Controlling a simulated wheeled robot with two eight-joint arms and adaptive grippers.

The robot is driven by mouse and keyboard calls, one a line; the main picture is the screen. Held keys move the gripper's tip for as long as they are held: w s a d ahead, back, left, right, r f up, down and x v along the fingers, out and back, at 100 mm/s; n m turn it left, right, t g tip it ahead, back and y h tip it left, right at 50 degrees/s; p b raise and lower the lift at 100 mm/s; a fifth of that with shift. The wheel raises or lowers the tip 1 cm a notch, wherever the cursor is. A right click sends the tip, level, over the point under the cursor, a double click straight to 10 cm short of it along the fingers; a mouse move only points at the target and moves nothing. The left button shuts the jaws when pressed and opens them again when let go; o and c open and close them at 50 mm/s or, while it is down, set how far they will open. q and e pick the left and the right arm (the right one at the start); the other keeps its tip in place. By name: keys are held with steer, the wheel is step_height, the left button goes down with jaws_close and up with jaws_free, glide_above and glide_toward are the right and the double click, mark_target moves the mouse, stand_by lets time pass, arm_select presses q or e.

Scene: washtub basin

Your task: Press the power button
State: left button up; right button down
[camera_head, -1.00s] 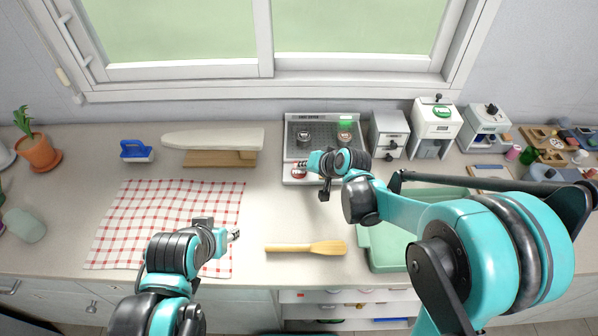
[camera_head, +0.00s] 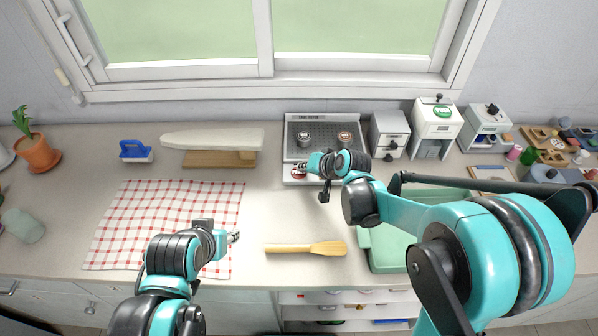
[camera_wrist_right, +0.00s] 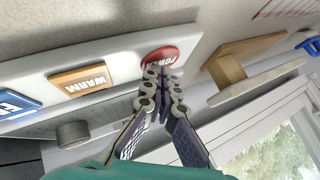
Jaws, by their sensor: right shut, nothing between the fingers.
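The power button is a round red button marked POWER (camera_wrist_right: 160,56) on the pale front panel of the appliance (camera_wrist_right: 110,42). In the head view the red button (camera_head: 298,172) sits at the appliance's front left corner. My right gripper (camera_wrist_right: 163,76) is shut and empty, its fingertips at the button's edge and covering part of it. Whether they touch it I cannot tell. In the head view the right gripper (camera_head: 307,166) is over the appliance's front edge. My left gripper (camera_head: 235,237) is above the checked cloth, too small to judge its jaws.
An orange WARM button (camera_wrist_right: 83,81) and a blue button (camera_wrist_right: 14,104) lie along the same panel. A grey box machine (camera_head: 390,133) stands right of the appliance, an ironing board (camera_head: 212,140) left. A wooden spatula (camera_head: 305,248) lies in front; a green basin (camera_head: 385,262) is at right.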

mark_target(304, 174)
steer(key=shift+r, duration=0.3)
step_height(304, 174, up, 6)
steer(key=p, duration=0.5)
stand_by(0.3)
steer(key=s+d+h, duration=0.1)
steer(key=s+d, duration=0.4)
steer(key=s, duration=0.3)
steer(key=s+d+r+n+h+b, duration=0.1)
steer(key=s+d+h, duration=0.1)
steer(key=s+d, duration=0.4)
steer(key=s+d+r+h, duration=0.1)
steer(key=s+d, duration=0.4)
steer(key=s, duration=0.6)
steer(key=shift+d+r+n+h, duration=0.2)
steer(key=shift+n+h, duration=0.2)
steer(key=shift+h, duration=0.3)
